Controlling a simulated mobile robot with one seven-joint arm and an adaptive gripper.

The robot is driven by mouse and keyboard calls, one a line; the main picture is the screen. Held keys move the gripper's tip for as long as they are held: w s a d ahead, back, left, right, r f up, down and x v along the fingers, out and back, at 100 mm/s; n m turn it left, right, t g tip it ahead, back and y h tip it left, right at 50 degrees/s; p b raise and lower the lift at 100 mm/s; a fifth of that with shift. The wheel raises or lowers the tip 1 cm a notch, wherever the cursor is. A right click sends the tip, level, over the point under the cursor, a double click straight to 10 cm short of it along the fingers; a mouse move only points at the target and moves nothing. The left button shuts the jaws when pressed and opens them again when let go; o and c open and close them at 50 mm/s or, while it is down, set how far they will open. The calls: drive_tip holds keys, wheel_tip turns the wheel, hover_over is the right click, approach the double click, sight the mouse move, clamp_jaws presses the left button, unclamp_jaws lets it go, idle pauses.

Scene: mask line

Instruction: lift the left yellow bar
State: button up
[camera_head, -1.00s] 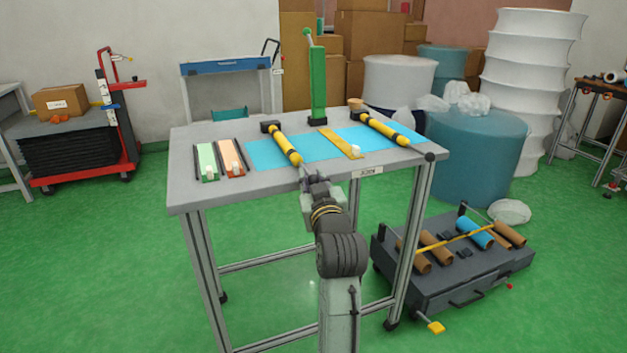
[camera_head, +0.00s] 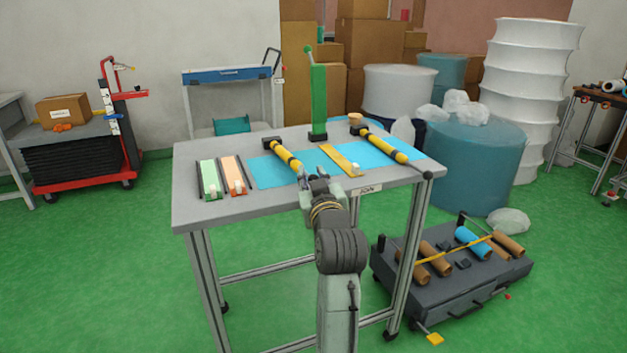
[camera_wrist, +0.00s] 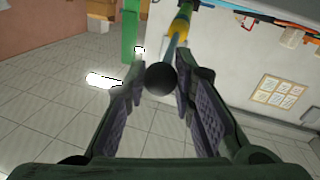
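The left yellow bar (camera_head: 287,156) has black bands and slants across the blue strip on the table, its far end at a black block (camera_head: 271,143). My gripper (camera_head: 310,180) is at its near end, by the table's front edge. In the wrist view the bar (camera_wrist: 181,26) ends in a round black knob (camera_wrist: 161,78). The knob shows between the two fingers of my gripper (camera_wrist: 160,85), with a narrow gap seen on either side. My gripper looks open. The near tip is mostly hidden behind my gripper in the head view.
The right yellow bar (camera_head: 385,145) lies across the blue strip farther right. A flat yellow strip (camera_head: 340,160) lies between the bars. A green post (camera_head: 318,100) stands at the table's back. Green (camera_head: 209,178) and orange (camera_head: 232,172) trays lie to the left.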

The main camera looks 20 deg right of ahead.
drive_tip(key=o, duration=0.4)
drive_tip(key=shift+s, duration=0.1)
drive_tip(key=s, duration=0.4)
drive_tip(key=s+a, duration=0.1)
drive_tip(key=s, duration=0.3)
drive_tip(key=s+a, duration=0.1)
drive_tip(key=s, duration=0.2)
drive_tip(key=shift+s, duration=0.4)
